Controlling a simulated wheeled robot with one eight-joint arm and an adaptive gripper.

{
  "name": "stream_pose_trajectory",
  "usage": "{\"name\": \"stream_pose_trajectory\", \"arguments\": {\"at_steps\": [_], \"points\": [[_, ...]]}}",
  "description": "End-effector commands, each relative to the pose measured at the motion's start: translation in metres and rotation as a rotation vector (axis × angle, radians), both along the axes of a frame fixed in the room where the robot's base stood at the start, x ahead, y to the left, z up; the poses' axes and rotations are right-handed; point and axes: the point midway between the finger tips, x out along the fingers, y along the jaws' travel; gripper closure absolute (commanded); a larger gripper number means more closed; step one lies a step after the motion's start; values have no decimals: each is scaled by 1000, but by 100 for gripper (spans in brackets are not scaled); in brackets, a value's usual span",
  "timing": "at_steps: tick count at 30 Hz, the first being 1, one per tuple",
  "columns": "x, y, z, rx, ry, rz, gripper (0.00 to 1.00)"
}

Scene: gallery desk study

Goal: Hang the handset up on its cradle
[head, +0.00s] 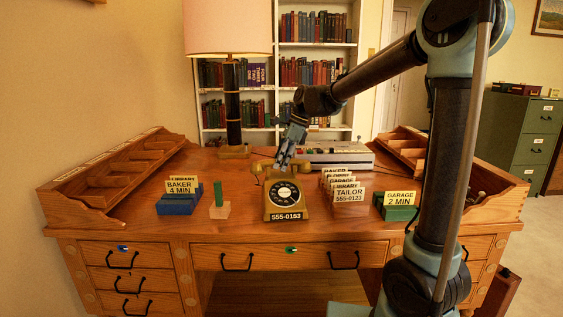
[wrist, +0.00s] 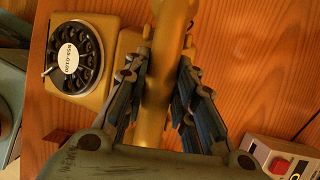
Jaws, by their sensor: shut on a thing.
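The telephone (head: 283,208) is a mustard-gold rotary set with a black dial, standing near the middle of the desk with a 555-0153 plate in front. Its dial side also shows at the left of the wrist view (wrist: 108,36). The gold handset (head: 256,168) lies crosswise at the top rear of the telephone. In the wrist view the handset (wrist: 166,72) runs up the picture between the fingers. My gripper (head: 286,160) comes down from above and is shut on the handset's middle. The cradle is largely hidden; I cannot tell whether the handset touches it.
A lamp (head: 231,100) stands behind left. A blue card box (head: 178,205) and green block (head: 219,200) are left of the telephone. Upright cards (head: 347,190), a grey button console (head: 335,155) and a green card box (head: 398,212) are right. Wooden trays (head: 110,180) flank the desk.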

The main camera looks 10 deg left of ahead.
Motion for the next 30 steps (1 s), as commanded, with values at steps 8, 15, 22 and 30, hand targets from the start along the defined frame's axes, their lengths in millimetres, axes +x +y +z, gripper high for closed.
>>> {"name": "stream_pose_trajectory", "arguments": {"at_steps": [8, 15, 22, 30], "points": [[0, 0, -6, 0, 0, 0, 100], [0, 0, -11, 0, 0, 0, 100], [0, 0, -11, 0, 0, 0, 73], [0, 0, -11, 0, 0, 0, 52]]}}
